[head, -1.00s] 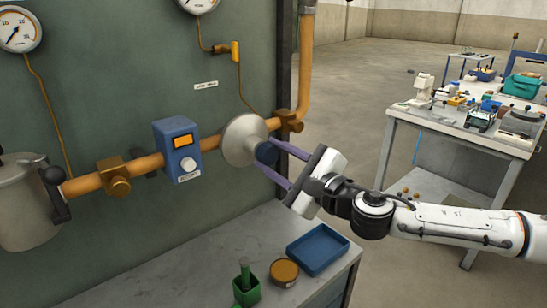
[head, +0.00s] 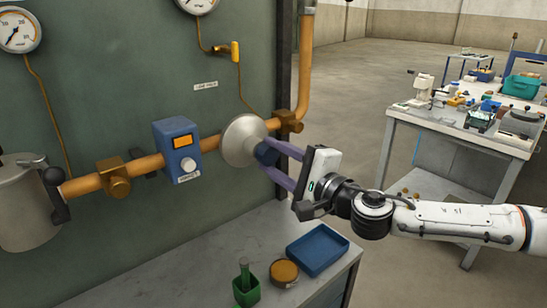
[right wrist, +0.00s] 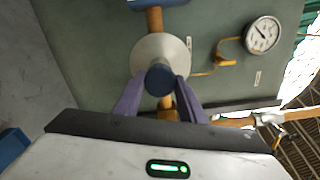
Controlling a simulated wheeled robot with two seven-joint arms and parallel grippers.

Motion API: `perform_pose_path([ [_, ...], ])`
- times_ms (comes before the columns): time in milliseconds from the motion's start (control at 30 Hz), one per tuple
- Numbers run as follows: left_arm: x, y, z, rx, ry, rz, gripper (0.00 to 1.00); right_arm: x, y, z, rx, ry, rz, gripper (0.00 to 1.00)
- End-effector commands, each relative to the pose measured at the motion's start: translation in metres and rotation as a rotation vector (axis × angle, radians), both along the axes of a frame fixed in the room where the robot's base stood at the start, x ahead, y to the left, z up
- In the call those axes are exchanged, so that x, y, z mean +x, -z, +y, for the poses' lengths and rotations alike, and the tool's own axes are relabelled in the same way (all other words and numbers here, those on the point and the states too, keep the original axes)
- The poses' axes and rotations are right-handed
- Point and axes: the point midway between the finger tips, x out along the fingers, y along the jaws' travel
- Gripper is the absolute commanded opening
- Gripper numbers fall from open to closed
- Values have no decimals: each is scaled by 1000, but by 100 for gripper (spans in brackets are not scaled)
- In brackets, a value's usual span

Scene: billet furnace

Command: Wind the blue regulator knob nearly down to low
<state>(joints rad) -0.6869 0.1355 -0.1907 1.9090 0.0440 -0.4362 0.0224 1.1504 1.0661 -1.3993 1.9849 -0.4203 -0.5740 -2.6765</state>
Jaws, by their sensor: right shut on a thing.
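The blue regulator knob (head: 266,154) sticks out from a round grey metal regulator body (head: 240,140) on the orange pipe. My right gripper (head: 279,164) is shut on the knob, with one purple finger on each side of it. In the right wrist view the blue knob (right wrist: 159,79) sits between the two fingertips, in front of the grey disc (right wrist: 178,52). No mark showing the knob's setting is readable. My left gripper is not in view.
A blue box (head: 178,150) with an orange display and a white dial is on the pipe (head: 146,165) to the left. Gauges (head: 20,30) are on the green wall.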

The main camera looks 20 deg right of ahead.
Motion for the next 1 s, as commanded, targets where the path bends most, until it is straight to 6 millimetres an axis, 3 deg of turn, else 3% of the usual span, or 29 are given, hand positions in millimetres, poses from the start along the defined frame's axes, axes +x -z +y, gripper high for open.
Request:
perform_pose_path([
  [267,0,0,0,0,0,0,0,0,3,-1,-1,2,5,14],
  [300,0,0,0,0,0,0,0,0,3,-1,0,2,5,40],
  [400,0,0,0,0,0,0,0,0,2,-1,1,2,4,55],
  [767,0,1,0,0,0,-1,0,-4,1,-2,1,1,2,55],
  [1000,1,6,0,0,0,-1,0,-42,3,-17,-1,2,3,55],
])
